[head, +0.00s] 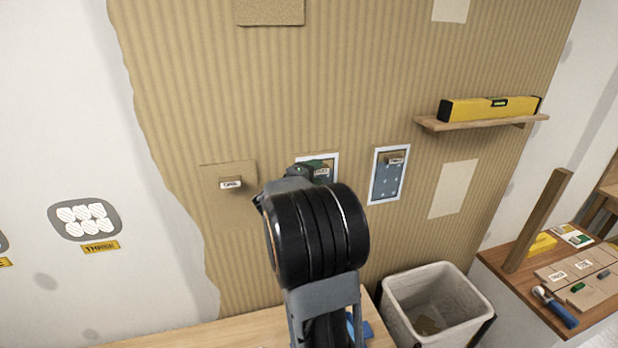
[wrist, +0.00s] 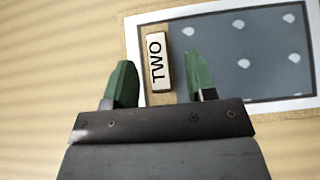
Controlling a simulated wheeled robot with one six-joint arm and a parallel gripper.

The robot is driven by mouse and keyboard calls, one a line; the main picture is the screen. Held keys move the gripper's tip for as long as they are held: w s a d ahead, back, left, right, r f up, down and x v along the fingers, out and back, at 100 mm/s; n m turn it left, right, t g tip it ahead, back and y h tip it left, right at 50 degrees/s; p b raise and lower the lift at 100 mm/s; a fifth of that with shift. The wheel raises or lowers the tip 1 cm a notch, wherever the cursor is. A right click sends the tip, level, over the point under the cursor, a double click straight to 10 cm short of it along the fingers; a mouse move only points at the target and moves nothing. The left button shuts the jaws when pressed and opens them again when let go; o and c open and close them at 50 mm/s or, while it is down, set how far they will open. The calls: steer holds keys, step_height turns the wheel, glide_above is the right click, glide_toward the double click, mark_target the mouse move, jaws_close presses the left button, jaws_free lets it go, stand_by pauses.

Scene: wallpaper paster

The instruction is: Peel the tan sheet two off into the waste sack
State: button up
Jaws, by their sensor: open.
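A pale tab marked TWO (wrist: 157,58) sits on the wall at the left end of a blue-grey panel with white dots and a white border (wrist: 245,60). In the wrist view, my gripper (wrist: 160,88) is open, with one green finger on each side of the tab. Contact with the tab cannot be told. In the head view, my arm hides much of that panel, and the tab (head: 321,172) shows just beside the gripper. The pale, open-topped waste sack (head: 462,281) stands at lower right, with some brown material inside.
A tan sheet with a tab (head: 228,172) is on the wall at left. A similar dotted panel (head: 387,182) hangs at right. A shelf (head: 440,124) holds a yellow level (head: 487,108). A wooden post (head: 537,222) rises from the right-hand bench.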

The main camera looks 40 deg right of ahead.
steer(key=shift+d, duration=0.1)
jaws_close()
stand_by(0.6)
